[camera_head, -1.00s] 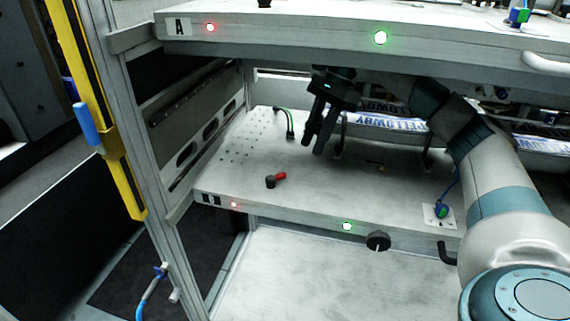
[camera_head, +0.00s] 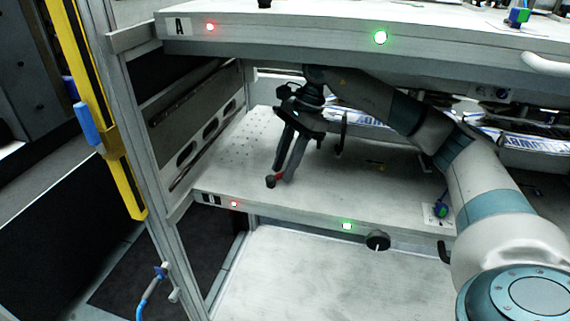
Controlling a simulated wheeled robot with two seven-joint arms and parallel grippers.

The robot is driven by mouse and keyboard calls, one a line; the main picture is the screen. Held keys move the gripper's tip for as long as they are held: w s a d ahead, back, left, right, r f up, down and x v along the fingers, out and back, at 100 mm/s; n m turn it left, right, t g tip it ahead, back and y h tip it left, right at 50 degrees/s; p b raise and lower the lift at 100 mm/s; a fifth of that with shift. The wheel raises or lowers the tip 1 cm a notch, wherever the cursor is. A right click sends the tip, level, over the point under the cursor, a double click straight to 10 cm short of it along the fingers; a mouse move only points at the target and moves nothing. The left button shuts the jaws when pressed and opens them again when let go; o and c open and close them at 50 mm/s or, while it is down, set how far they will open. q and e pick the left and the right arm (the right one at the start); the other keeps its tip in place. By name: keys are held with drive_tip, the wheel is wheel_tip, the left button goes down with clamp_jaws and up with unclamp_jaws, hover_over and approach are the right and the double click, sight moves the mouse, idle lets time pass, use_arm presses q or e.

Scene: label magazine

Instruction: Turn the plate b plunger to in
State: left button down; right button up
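The plate b plunger is a black knob with a short red lever (camera_head: 271,182). It stands on plate b (camera_head: 225,180), the middle shelf, near its front left. My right gripper (camera_head: 282,176) points down at the plunger, its two dark fingers a little apart with a gap showing between them. The fingertips are at the red lever and hide part of it. I cannot tell whether they touch it. The black knob shows just left of the fingertips. My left gripper is not in view.
Plate A (camera_head: 290,32) spans close above my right arm. Plate b's front edge has a red light (camera_head: 234,204), a green light (camera_head: 347,226) and a black knob (camera_head: 378,240). A blue-green switch (camera_head: 441,209) stands at right. A frame post (camera_head: 150,170) bounds the left.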

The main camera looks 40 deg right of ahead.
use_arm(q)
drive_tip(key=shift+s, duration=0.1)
use_arm(e)
clamp_jaws()
